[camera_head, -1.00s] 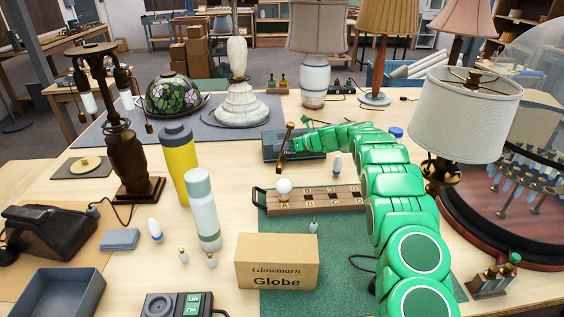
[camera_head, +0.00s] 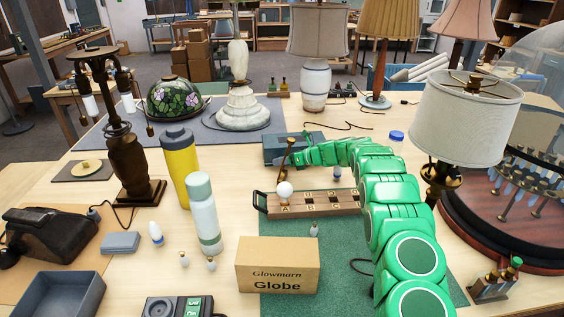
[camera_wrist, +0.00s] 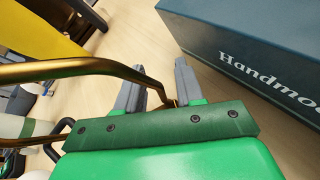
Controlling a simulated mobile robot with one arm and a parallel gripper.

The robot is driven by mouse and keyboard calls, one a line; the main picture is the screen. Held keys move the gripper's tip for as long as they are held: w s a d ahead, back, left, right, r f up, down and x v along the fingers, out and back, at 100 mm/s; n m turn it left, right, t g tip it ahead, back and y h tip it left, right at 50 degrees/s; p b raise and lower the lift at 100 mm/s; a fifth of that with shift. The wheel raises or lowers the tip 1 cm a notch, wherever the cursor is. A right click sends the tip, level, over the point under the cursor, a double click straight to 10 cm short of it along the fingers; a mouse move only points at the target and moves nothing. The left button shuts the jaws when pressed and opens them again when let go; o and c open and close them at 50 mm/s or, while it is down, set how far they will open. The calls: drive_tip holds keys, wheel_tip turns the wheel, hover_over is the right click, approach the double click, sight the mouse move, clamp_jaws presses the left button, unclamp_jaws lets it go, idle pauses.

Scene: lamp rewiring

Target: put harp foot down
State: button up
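The brass harp foot (camera_head: 286,158) shows in the head view as a thin, bent piece at the end of my green arm, beside the dark blue box. In the wrist view, its brass rod (camera_wrist: 70,66) runs from the left edge and bends down between the fingers. My gripper (camera_wrist: 160,82) appears shut on it, with the two grey fingers kept apart. The harp foot's lower end is close to the table, behind the lettered tray; I cannot tell whether it touches.
The dark blue box (camera_wrist: 250,50) is close to the fingers. The lettered wooden tray (camera_head: 322,204) holds a white bulb (camera_head: 284,189). A yellow bottle (camera_head: 180,165), a white bottle (camera_head: 203,215) and the Globe box (camera_head: 277,265) stand nearer. A white-shaded lamp (camera_head: 465,118) stands right.

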drive_tip(key=shift+r, duration=0.1)
drive_tip(key=shift+v, duration=2.75)
